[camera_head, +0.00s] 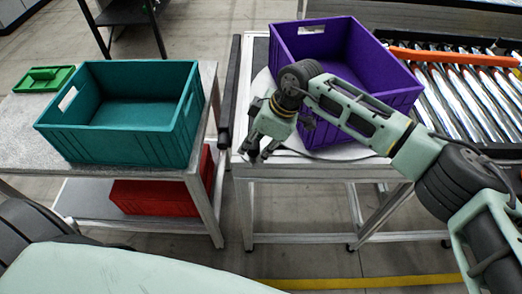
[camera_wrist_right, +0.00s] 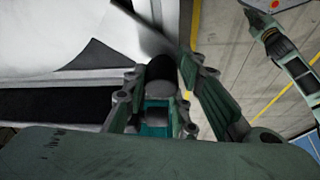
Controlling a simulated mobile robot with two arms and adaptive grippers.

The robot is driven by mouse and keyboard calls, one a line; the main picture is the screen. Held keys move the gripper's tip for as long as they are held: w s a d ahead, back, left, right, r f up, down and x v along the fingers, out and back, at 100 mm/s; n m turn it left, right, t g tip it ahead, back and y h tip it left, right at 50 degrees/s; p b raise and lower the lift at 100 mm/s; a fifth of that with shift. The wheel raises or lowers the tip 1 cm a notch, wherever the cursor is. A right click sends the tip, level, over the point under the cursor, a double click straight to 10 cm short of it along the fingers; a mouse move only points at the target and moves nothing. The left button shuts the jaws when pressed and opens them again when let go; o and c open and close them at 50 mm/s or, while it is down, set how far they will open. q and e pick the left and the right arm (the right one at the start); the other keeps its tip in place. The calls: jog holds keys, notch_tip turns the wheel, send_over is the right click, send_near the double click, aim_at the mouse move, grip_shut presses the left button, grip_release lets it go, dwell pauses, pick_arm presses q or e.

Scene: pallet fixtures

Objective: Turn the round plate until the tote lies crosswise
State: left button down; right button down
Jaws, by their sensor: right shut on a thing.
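The purple tote (camera_head: 386,65) stands on the pale round plate (camera_head: 352,152) on the right-hand table. Its end wall with a hand slot faces away from me, and its long side runs from the far left toward the near right. My right gripper (camera_head: 258,152) is at the plate's near left edge, in front of the tote. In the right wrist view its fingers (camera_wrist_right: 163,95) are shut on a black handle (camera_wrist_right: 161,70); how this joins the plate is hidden. My left gripper is not in view.
A teal tote (camera_head: 180,140) and a green tray (camera_head: 43,79) stand on the left table, with a red crate (camera_head: 160,197) below. A roller conveyor (camera_head: 470,100) with an orange bar (camera_head: 455,57) lies right of the tote. A gap separates the tables.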

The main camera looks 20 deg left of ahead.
jog(key=shift+w+a+r, duration=0.15)
jog(key=shift+w+a, duration=0.05)
jog(key=shift+w, duration=0.2)
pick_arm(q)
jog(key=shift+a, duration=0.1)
pick_arm(e)
jog(key=shift+r+m, duration=0.15)
jog(key=shift+m, duration=0.15)
jog(key=shift+a, duration=0.1)
jog(key=c, duration=1.6)
grip_release()
jog(key=shift+w+a, duration=0.1)
jog(key=shift+c, duration=0.2)
jog(key=shift+o, duration=0.4)
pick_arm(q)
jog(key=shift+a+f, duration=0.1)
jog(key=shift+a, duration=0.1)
pick_arm(e)
jog(key=shift+a, duration=0.15)
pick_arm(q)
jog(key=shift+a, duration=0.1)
pick_arm(e)
jog(key=shift+f, duration=0.2)
